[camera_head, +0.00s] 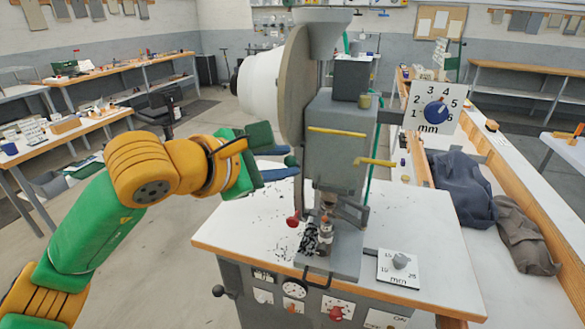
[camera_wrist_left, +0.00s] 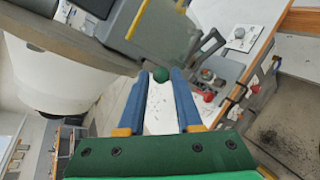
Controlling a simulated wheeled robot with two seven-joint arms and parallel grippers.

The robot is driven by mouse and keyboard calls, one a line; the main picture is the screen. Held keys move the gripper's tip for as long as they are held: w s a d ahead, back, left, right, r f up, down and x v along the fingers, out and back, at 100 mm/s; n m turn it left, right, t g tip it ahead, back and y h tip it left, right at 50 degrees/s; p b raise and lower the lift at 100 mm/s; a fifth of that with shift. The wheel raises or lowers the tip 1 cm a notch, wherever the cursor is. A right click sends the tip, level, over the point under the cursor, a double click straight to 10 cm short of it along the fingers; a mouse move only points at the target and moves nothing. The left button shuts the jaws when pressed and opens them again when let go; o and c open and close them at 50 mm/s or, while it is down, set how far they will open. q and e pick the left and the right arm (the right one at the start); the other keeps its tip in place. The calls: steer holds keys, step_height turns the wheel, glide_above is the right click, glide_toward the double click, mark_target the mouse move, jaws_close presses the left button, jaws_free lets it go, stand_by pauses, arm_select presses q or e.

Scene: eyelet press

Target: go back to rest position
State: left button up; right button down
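My left gripper (camera_head: 292,161) reaches in from the left and is beside the press, in front of the grey press body (camera_head: 334,145). Its two blue fingers stand apart in the left wrist view (camera_wrist_left: 161,73). The press stands on a white-topped table (camera_head: 230,225). My right gripper is not in view.
A large white drum (camera_head: 259,82) on the press is close above my left gripper. A yellow handle (camera_head: 376,162) juts from the press's right side. A dial plate (camera_head: 433,108) and a small knob plate (camera_head: 398,268) are at the right. Open floor lies left of the table.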

arm_select(q)
steer(key=b+v, duration=0.1)
steer(key=v, duration=0.3)
steer(key=shift+s, duration=0.15)
